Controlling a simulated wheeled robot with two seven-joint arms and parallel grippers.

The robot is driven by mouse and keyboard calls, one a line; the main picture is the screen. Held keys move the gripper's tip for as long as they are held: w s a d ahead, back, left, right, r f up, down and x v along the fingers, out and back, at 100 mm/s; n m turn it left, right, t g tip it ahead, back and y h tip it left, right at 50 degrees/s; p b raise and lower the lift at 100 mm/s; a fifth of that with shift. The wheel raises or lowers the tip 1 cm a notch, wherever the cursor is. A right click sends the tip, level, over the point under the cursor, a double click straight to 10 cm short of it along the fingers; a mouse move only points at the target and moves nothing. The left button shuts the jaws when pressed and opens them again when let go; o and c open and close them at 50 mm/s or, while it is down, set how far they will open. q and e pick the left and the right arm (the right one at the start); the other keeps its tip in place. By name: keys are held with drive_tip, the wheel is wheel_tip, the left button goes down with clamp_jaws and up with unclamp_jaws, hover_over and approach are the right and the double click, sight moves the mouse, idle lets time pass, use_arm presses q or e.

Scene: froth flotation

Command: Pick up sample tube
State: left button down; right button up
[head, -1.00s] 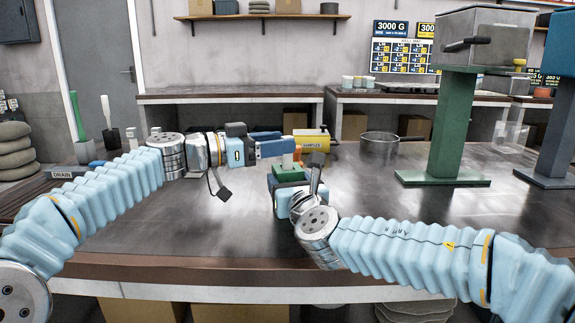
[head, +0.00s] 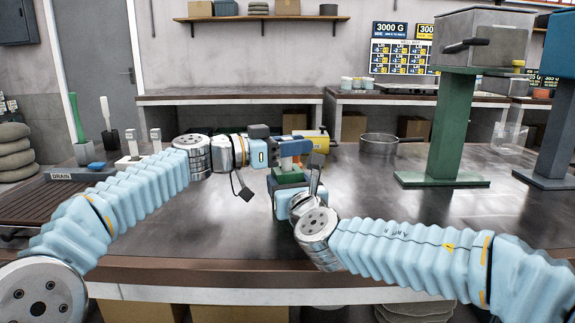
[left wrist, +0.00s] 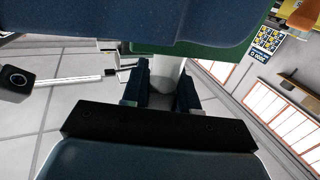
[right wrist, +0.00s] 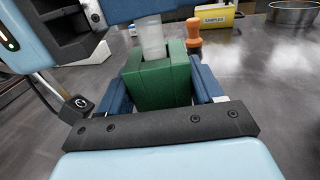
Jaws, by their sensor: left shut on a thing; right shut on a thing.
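The sample tube, pale and translucent (right wrist: 153,38), stands upright in a green block (right wrist: 158,82) in the right wrist view. My right gripper (right wrist: 163,95) is shut on the green block, one blue finger on each side. My left gripper (left wrist: 163,88) is shut on the sample tube (left wrist: 169,80), above the block; its blue fingers cross the top of the right wrist view. In the head view, my left gripper (head: 296,147) sits just above my right gripper (head: 288,178), and the tube is mostly hidden. The tube's lower end is hidden inside the block.
A yellow samples box (head: 318,140) and a metal pan (head: 379,143) stand behind the grippers. An orange-topped object (right wrist: 193,32) is close behind the block. A green stand (head: 446,130) rises at right.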

use_arm(q)
drive_tip(key=shift+r, duration=0.15)
wheel_tip(320, 180, up, 10)
idle(0.5)
use_arm(e)
drive_tip(key=o, duration=1.2)
drive_tip(key=shift+c, duration=0.2)
